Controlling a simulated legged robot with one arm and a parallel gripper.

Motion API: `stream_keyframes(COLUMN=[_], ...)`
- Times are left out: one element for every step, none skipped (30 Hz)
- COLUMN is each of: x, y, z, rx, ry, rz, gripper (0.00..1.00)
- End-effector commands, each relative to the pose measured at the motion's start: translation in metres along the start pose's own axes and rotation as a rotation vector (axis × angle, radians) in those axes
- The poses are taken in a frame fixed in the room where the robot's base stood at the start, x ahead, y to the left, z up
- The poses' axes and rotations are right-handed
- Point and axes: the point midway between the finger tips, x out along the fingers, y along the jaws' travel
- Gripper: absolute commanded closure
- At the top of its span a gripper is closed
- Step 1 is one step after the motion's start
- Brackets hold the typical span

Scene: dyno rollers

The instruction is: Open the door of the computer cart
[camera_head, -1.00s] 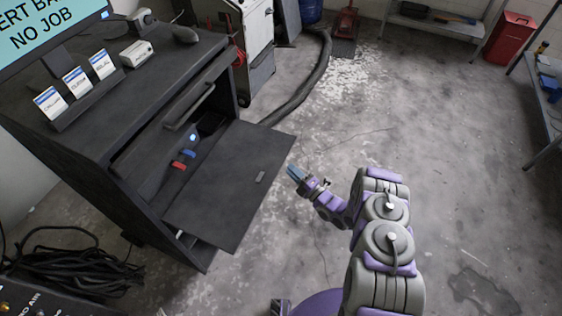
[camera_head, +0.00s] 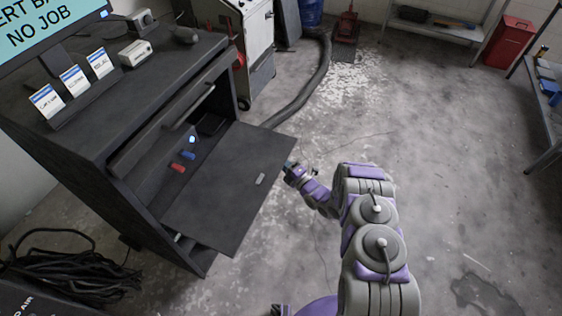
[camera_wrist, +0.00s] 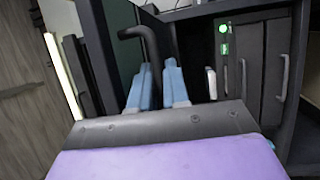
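The dark computer cart (camera_head: 75,145) stands at the left in the head view. Its door (camera_head: 225,190) stands swung out, showing the inside of the cart. A small light latch piece (camera_head: 260,179) is on the door face I see. My gripper (camera_head: 290,168) is at the door's right edge, its tips partly hidden there. In the wrist view my two blue fingers (camera_wrist: 158,88) are apart. A dark bent handle (camera_wrist: 148,45) on the door panel (camera_wrist: 118,35) reaches down in line with the gap between them. I cannot tell whether the fingers touch it.
Red and blue plugs (camera_head: 183,162) and a lit indicator (camera_head: 192,139) show inside the cart. Black cables (camera_head: 70,265) lie on the floor at the lower left. A thick hose (camera_head: 305,95) runs behind the cart. The floor to the right is open.

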Motion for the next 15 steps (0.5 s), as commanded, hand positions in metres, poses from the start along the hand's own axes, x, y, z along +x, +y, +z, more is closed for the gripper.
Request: stream_keyframes(x=[-0.0004,-0.0004,-0.0005,-0.0005,-0.0005,-0.0006,-0.0006,-0.0006,-0.0007,-0.0007,-0.0008,-0.0008,-0.0009,-0.0009,-0.0009], y=[-0.0012,-0.0014,-0.0016,-0.0017,-0.0018,-0.0019,-0.0020,-0.0021,-0.0022,-0.0024,-0.0025,-0.0026,-0.0027,-0.0028,-0.0027], z=[-0.0004,-0.0004,-0.0004,-0.0004,-0.0004,-0.0003,-0.0003,-0.0003,-0.0003,-0.0003,-0.0003,-0.0003,-0.0003,-0.0003,-0.0003], rx=[0.001,0.001,0.002,0.002,0.002,0.002,0.002,0.002,0.002,0.002,0.003,0.003,0.003,0.003,0.003], ry=[0.000,0.000,0.000,0.000,0.000,0.000,0.000,0.000,0.000,0.000,0.000,0.000,0.000,0.000,0.000], rz=[-0.002,-0.003,-0.003,-0.003,-0.003,-0.004,-0.004,-0.004,-0.004,-0.004,-0.005,-0.005,-0.005,-0.005,-0.006], gripper=[0.99,1.00,1.00,1.00,1.00,1.00,1.00,1.00,1.00,1.00,1.00,1.00,1.00,1.00,1.00])
